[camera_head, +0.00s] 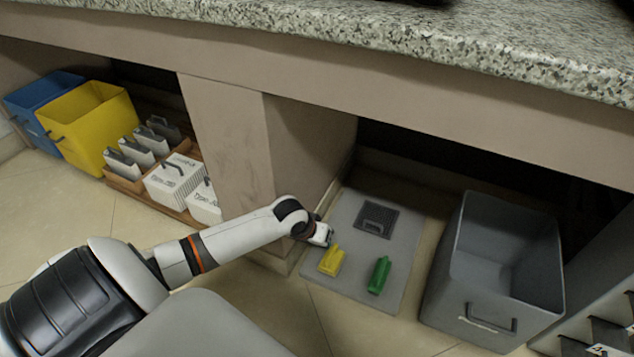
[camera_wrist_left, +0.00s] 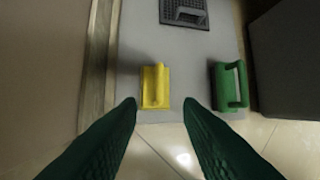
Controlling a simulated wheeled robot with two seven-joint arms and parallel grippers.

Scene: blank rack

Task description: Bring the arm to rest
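My left arm comes in from the left in the head view, and its gripper (camera_head: 322,236) hangs over the left edge of a grey mat (camera_head: 345,287). In the left wrist view the two dark green fingers (camera_wrist_left: 160,108) are spread apart with nothing between them. A yellow handled piece (camera_head: 332,261) lies on the mat just beyond the fingertips, apart from them; it also shows in the left wrist view (camera_wrist_left: 155,87). A green handled piece (camera_head: 379,275) lies to its right. My right gripper is in neither view.
A dark grey square piece (camera_head: 377,219) lies farther back on the mat. A grey bin (camera_head: 461,296) stands to the right. A pillar (camera_head: 228,140) and counter (camera_head: 400,65) are close to the arm. Yellow (camera_head: 88,125) and blue (camera_head: 28,117) bins and a tray of white boxes (camera_head: 175,183) stand left.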

